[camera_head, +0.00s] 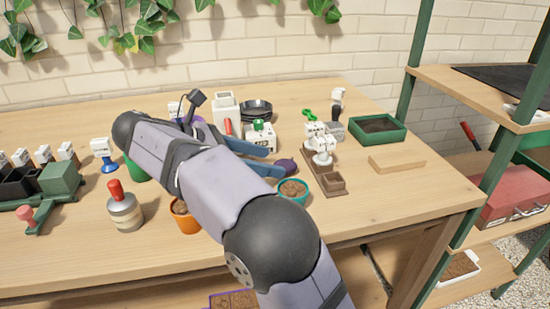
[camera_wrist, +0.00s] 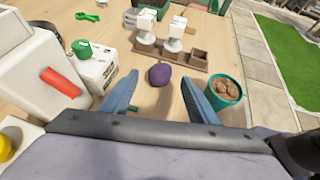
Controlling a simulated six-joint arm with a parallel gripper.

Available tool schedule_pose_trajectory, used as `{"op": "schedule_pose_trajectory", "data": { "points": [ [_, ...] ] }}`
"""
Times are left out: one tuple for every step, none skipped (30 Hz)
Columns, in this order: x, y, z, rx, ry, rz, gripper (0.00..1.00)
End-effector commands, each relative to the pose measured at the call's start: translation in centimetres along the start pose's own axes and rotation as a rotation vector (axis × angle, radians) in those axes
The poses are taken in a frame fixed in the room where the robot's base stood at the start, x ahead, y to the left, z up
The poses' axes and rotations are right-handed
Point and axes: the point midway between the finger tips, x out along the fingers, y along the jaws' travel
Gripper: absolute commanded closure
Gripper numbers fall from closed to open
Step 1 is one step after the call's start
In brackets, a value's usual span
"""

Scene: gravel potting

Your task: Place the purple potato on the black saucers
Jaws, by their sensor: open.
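The purple potato (camera_wrist: 159,74) lies on the wooden table, ahead of my open gripper (camera_wrist: 157,92) and roughly centred between its fingertips in the wrist view. In the head view the potato (camera_head: 287,165) shows just beyond the blue fingers of my gripper (camera_head: 273,161). Nothing is held between the fingers. The black saucers (camera_head: 257,106) stand stacked at the back of the table in the head view, behind the white box with a green item on top. I do not see the saucers in the wrist view.
A teal pot of brown lumps (camera_wrist: 223,92) stands close to the right finger. A white box (camera_wrist: 95,68) stands near the left finger. A brown wooden holder (camera_wrist: 170,50) with white-topped items lies beyond the potato. A green tray (camera_head: 377,129) stands farther right.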

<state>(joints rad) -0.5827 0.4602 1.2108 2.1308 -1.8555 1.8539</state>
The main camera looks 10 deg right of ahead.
Motion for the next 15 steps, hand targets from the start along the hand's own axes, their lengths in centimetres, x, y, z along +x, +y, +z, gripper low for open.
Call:
{"op": "schedule_pose_trajectory", "data": {
  "points": [
    [-0.9, 0.1, 0.1, -0.001, 0.000, 0.002, 0.46],
    [-1.2, 0.1, 0.1, -0.002, 0.000, 0.002, 0.46],
    [-1.7, 0.1, 0.1, -0.002, 0.000, 0.002, 0.46],
    [-2.1, 0.1, 0.1, -0.001, 0.000, 0.001, 0.46],
    [-2.3, 0.1, 0.1, -0.002, 0.000, 0.001, 0.46],
    [-2.6, 0.1, 0.1, -0.001, 0.000, 0.001, 0.46],
    [-2.8, 0.1, 0.1, -0.001, 0.000, 0.000, 0.46],
    [-3.0, 0.0, 0.0, -0.002, 0.000, 0.000, 0.46],
    [-3.1, 0.0, 0.0, -0.002, 0.000, -0.001, 0.46],
    [-3.2, 0.0, 0.0, -0.002, 0.000, -0.001, 0.46],
    [-3.3, 0.0, 0.0, -0.002, 0.000, -0.001, 0.46],
    [-3.3, 0.0, 0.0, -0.001, 0.000, 0.000, 0.50],
    [-3.3, 0.0, 0.0, -0.001, 0.000, 0.000, 0.50],
    [-3.3, 0.0, 0.0, -0.001, 0.000, -0.001, 0.50],
    [-3.3, 0.0, 0.0, -0.001, 0.000, -0.001, 0.50]
  ]
}}
